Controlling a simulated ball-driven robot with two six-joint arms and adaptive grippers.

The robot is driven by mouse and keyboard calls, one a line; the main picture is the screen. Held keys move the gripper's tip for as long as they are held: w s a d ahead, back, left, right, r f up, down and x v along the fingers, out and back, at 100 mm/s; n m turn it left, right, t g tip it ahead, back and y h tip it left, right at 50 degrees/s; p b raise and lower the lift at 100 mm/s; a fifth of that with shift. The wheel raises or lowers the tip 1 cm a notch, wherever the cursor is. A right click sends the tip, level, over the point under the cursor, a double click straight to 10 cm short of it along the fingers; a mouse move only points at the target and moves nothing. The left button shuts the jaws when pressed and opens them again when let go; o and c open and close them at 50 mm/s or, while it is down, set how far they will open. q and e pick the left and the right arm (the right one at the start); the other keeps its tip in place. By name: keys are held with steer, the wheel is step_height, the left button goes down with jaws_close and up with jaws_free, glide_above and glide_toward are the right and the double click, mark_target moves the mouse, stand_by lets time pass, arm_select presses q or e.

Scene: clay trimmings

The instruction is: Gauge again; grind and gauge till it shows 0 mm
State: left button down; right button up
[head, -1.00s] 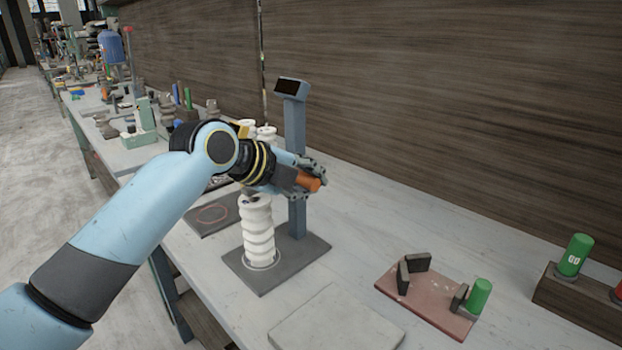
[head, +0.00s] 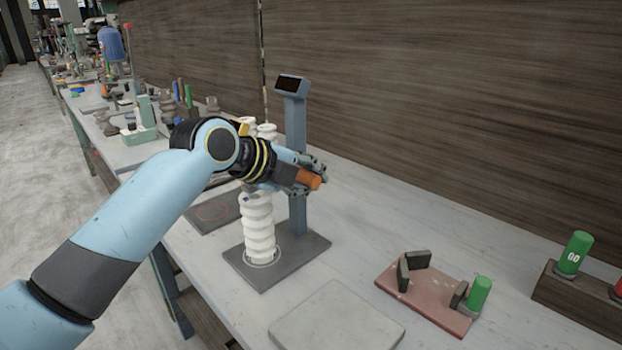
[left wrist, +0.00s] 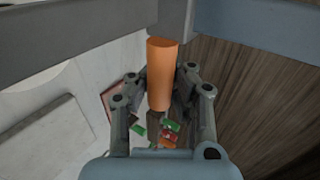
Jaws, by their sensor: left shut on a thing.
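A white ribbed ceramic piece (head: 257,228) stands upright on the dark base plate (head: 297,263) of a gauge stand. The stand's blue-grey post (head: 296,125) carries a dark display (head: 292,85) on which I can read no number. My left gripper (head: 312,176) is beside the post, above and right of the white piece's top. It is shut on an orange cylinder (head: 309,180), which also shows between the fingers in the left wrist view (left wrist: 162,75). My arm hides the top of the white piece and part of the post. My right gripper is not in view.
A flat grey slab (head: 335,322) lies in front. A reddish board (head: 415,303) with dark blocks and a green cylinder (head: 480,293) lies to its right. A wooden rack (head: 575,300) holds a green cylinder marked 00 (head: 575,253). More white pieces (head: 266,131) stand behind my arm.

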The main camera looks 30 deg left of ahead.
arm_select(q)
steer(key=shift+s+f+b, duration=0.1)
steer(key=shift+f+b, duration=0.4)
steer(key=shift+f, duration=0.5)
stand_by(3.4)
steer(key=shift+r, duration=0.1)
step_height(320, 180, up, 10)
steer(key=p, duration=0.8)
steer(key=shift+f, duration=0.2)
steer(key=c, duration=1.8)
jaws_free()
steer(key=shift+f, duration=0.1)
steer(key=shift+c, duration=0.2)
steer(key=o, duration=0.7)
steer(key=shift+s+a, duration=0.15)
steer(key=shift+s, duration=0.05)
steer(key=o, duration=0.9)
steer(key=shift+w+r, duration=0.15)
steer(key=shift+r, duration=0.05)
steer(key=shift+c, duration=0.2)
